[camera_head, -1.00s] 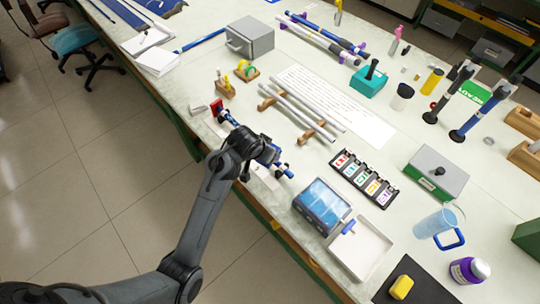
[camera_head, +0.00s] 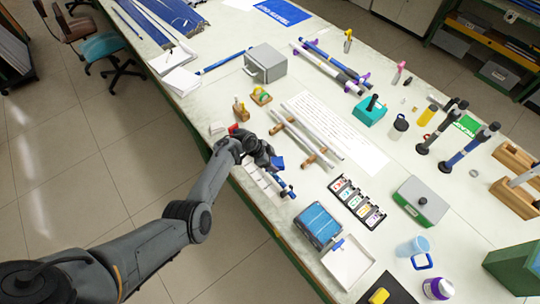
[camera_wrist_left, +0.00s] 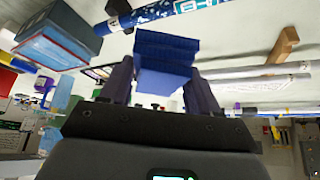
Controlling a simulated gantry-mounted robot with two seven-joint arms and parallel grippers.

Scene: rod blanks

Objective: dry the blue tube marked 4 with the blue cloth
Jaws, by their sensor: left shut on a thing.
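My left gripper (camera_head: 268,158) is shut on the folded blue cloth (camera_head: 277,163), above the near edge of the bench. In the left wrist view the cloth (camera_wrist_left: 165,58) sits between the two fingers (camera_wrist_left: 160,85). The blue tube (camera_head: 284,186) lies by the cloth, mostly hidden behind the gripper in the head view. In the left wrist view the tube (camera_wrist_left: 182,12) is speckled blue with a white marked band, just beyond the cloth. Its number is not readable. Whether cloth and tube touch, I cannot tell. My right gripper is not in view.
A blue-topped box (camera_head: 318,225) and a white tray (camera_head: 347,264) stand at the near edge. A rack of coloured labels (camera_head: 357,202) lies right of the gripper. Pale rods (camera_head: 308,139) rest on wooden supports behind it. A grey-topped green box (camera_head: 420,200) stands farther right.

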